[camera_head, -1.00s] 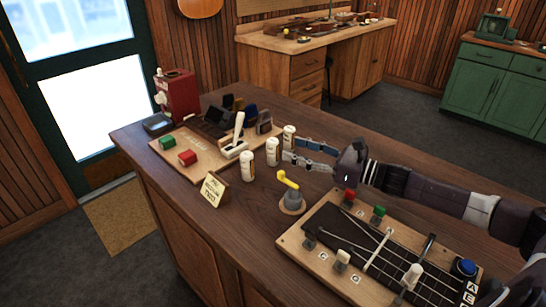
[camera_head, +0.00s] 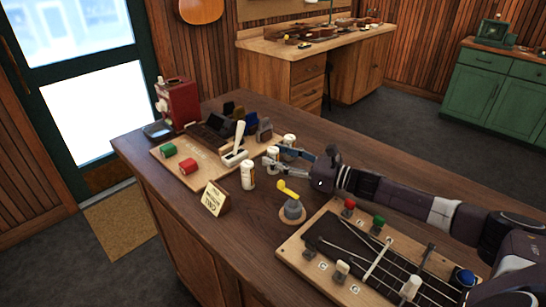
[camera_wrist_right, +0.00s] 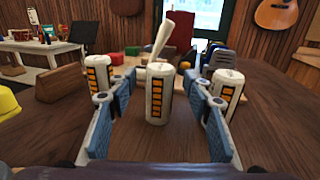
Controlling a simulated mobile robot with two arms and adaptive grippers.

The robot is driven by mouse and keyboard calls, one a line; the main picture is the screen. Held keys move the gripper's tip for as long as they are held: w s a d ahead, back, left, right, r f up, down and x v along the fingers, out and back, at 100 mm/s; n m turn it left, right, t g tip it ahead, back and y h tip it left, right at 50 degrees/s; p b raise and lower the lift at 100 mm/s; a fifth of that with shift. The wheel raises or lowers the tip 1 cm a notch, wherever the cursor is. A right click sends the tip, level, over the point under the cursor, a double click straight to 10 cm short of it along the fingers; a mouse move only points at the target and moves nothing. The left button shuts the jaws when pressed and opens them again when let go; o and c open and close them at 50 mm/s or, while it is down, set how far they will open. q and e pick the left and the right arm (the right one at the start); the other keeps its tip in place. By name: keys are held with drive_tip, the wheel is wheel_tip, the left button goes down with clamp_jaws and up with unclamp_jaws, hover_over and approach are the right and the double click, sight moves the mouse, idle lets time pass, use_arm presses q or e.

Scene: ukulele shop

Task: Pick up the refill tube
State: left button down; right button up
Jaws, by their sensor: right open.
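Three white refill tubes with orange-and-black labels stand upright on the wooden counter. In the head view the nearest tube (camera_head: 247,176) is clear of the gripper, the middle tube (camera_head: 271,153) is partly hidden by the fingers, and the far tube (camera_head: 290,140) stands behind them. My right gripper (camera_head: 274,158) is open, low over the counter. In the right wrist view the middle tube (camera_wrist_right: 159,95) appears centred between its blue-padded fingers (camera_wrist_right: 160,103). The left tube (camera_wrist_right: 99,72) and right tube (camera_wrist_right: 227,86) are outside the fingers, partly covered. My left gripper is not in view.
A yellow-topped grey piece (camera_head: 291,205) and a wooden sign (camera_head: 215,198) stand near the tubes. A board with a white lever (camera_head: 238,141) lies beyond them. A fretboard jig (camera_head: 318,240) lies below my right arm.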

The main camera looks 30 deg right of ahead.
drive_tip(key=shift+x, duration=0.85)
drive_tip(key=c, duration=1.2)
clamp_jaws()
drive_tip(key=shift+r, duration=0.1)
